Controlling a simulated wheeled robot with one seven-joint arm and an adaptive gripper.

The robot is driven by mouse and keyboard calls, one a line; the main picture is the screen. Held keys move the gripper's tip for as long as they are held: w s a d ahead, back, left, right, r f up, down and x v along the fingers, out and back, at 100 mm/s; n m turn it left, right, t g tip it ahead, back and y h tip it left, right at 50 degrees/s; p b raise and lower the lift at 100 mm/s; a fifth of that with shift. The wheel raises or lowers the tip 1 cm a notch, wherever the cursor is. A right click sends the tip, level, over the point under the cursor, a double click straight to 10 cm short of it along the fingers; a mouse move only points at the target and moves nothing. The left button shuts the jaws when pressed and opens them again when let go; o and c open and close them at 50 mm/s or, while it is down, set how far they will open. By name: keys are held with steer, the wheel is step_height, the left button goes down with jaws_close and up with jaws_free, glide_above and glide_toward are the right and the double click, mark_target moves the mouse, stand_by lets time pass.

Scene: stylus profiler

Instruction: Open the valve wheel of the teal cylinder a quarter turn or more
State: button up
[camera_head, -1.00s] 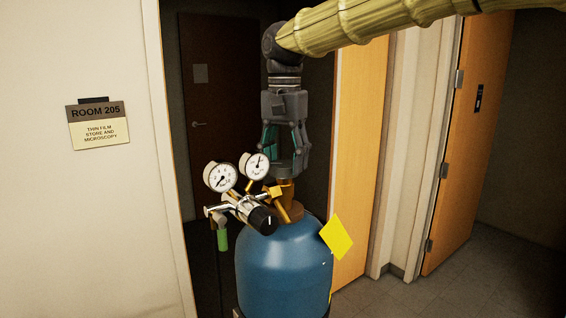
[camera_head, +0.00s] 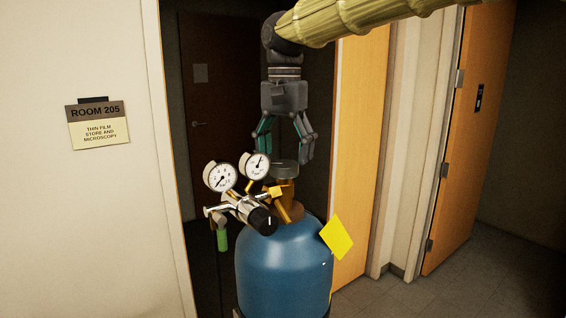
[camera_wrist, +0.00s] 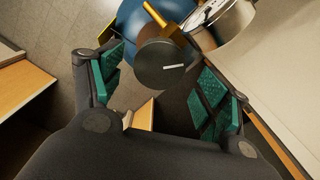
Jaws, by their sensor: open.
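The gas cylinder (camera_head: 284,265) looks blue and stands upright at the lower middle of the head view; part of it shows at the top of the wrist view (camera_wrist: 135,25). Its round grey valve wheel (camera_head: 285,169) sits on a brass valve (camera_head: 285,191). In the wrist view, the dark wheel (camera_wrist: 160,65) bears a short white mark. My gripper (camera_head: 284,155) points down just above the wheel. Its fingers are spread to either side and hold nothing. In the wrist view, the wheel lies between and slightly beyond the teal-padded fingers (camera_wrist: 163,85).
A regulator (camera_head: 245,208) with two white gauges (camera_head: 220,176) and a black knob (camera_head: 264,219) juts left from the valve. A yellow tag (camera_head: 336,238) hangs right of the cylinder. A wall with a room sign (camera_head: 97,123) is left; an orange door (camera_head: 465,150) is right.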

mark_target(285, 163)
steer(key=shift+s+r, duration=0.1)
steer(key=shift+r, duration=2.55)
steer(key=shift+r, duration=0.1)
step_height(285, 163, up, 12)
steer(key=shift+c, duration=0.4)
